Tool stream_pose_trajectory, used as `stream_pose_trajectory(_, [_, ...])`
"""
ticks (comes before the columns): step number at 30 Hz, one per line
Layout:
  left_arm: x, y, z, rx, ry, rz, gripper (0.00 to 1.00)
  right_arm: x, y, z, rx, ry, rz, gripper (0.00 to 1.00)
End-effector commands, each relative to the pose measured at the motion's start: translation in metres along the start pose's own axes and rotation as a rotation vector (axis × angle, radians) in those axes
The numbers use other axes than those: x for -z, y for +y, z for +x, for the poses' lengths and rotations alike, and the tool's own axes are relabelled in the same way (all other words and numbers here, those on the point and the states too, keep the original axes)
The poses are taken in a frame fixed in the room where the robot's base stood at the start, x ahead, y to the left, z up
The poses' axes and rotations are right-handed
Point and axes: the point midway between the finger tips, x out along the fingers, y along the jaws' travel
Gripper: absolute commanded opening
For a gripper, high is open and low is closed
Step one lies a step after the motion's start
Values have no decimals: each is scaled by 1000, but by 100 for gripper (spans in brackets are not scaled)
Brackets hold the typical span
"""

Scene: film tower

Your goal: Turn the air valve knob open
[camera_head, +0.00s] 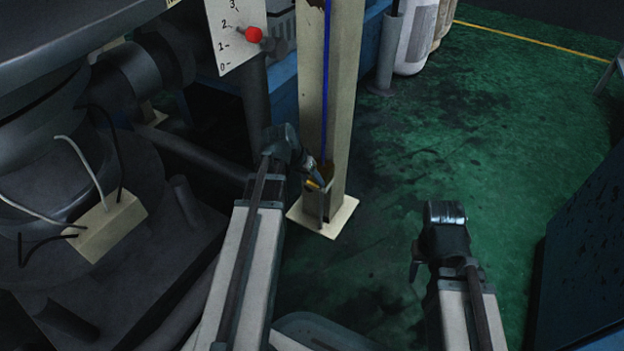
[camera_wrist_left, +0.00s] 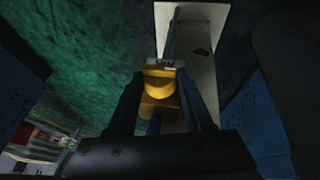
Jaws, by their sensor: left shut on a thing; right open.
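The air valve knob (camera_wrist_left: 160,85) is yellow and shows between the fingers of my left gripper in the left wrist view. My left gripper (camera_wrist_left: 162,100) is shut on it. In the head view my left gripper (camera_head: 318,182) is low at the front of the cream post (camera_head: 346,110), and only a small yellow part of the knob (camera_head: 315,185) shows. The wrist hides most of the knob there, and I cannot tell how far it is turned. My right gripper (camera_head: 416,262) is open and empty over the green floor, right of the post.
A blue line (camera_head: 326,80) runs down the post to the valve. A numbered white plate (camera_head: 228,50) with a red ball (camera_head: 254,34) is at the upper left. Dark machinery fills the left side. A blue cabinet (camera_head: 585,240) stands at the right. Green floor (camera_head: 480,130) is clear between.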

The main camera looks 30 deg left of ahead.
Motion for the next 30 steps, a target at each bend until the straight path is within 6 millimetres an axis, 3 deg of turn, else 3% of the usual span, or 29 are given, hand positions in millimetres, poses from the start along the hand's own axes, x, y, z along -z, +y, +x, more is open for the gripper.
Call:
stream_pose_trajectory(8, [-1, 4, 0, 41, 2, 21, 0, 0, 0, -1, 0, 0, 0, 50])
stream_pose_trajectory(30, [-4, 11, 6, 485, 18, 209, 0, 1, -1, 13, 0, 0, 0, 50])
